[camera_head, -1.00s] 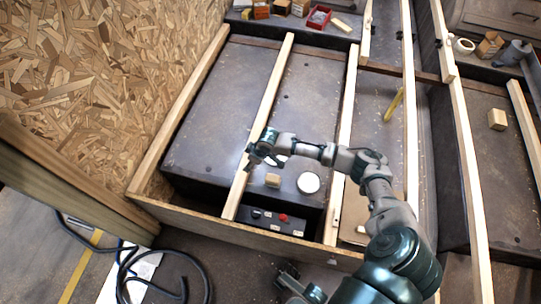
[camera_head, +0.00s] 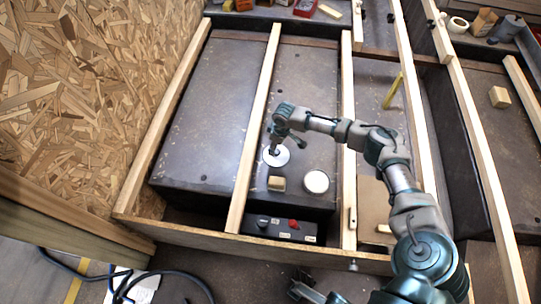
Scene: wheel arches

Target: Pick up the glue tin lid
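A flat white disc, which looks like the glue tin lid (camera_head: 283,160), lies on the dark panel just right of a wooden batten. A round pale-topped tin (camera_head: 316,182) stands to its lower right. My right gripper (camera_head: 287,148) reaches in from the right, over the lid. Its fingers look spread, with one tip over the lid and the other off to the right. They cover part of the lid, and I cannot tell whether they touch it.
A small wooden block (camera_head: 276,184) lies below the lid. Wooden battens (camera_head: 257,130) run along the panel on either side. A control box with a red button (camera_head: 293,226) sits below the panel edge. A yellow stick (camera_head: 393,91) lies to the right.

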